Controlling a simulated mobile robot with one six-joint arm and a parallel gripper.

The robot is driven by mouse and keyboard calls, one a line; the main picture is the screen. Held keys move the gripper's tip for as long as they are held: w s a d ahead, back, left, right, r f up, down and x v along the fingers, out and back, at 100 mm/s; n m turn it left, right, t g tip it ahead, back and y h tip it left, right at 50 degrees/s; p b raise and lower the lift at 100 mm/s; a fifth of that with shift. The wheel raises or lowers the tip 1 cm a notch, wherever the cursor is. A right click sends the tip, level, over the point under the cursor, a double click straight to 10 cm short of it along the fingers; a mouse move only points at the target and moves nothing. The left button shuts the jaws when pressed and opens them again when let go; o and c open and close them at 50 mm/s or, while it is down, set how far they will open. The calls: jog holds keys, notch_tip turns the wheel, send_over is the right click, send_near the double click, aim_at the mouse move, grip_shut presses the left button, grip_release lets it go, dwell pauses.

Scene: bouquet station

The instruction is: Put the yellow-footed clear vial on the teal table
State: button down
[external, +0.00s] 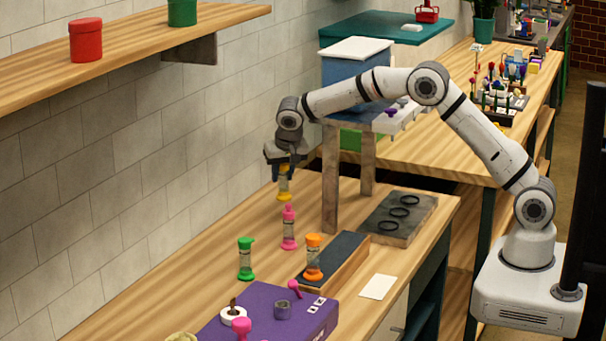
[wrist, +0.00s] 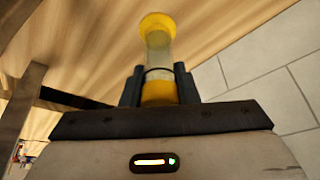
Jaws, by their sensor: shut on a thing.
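The yellow-footed clear vial (external: 284,183) hangs upright below my gripper (external: 284,168), over the back of the near wooden bench. The external view suggests its foot is above the bench, but the gap is hard to judge. In the wrist view, the fingers of my gripper (wrist: 158,84) are shut around the vial's yellow upper end. Its clear body (wrist: 158,50) and yellow foot (wrist: 157,24) extend away from them. The teal table (external: 345,29) is at the far back, beyond the blue box.
A pink vial (external: 289,228), a green vial (external: 246,260) and an orange vial (external: 314,258) stand nearby. A wooden stand (external: 331,190) rises right of my gripper, near a white-lidded blue box (external: 355,72). A red basket (external: 427,13) and a white item (external: 412,27) occupy the teal table's right side.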

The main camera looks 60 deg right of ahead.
aim_at(283, 198)
notch_tip(283, 198, down, 8)
jog(key=shift+r+p, duration=0.2)
jog(key=shift+p, duration=0.85)
jog(key=shift+f, duration=0.1)
jog(key=shift+f, duration=0.15)
jog(key=shift+f+b, duration=0.1)
jog(key=shift+b, duration=0.25)
jog(key=c, duration=1.1)
grip_release()
jog(key=shift+r+p, duration=0.25)
jog(key=shift+p, duration=0.05)
jog(key=b+v, duration=0.2)
jog(key=v, duration=1)
jog(key=shift+b, duration=0.4)
jog(key=shift+s, duration=0.1)
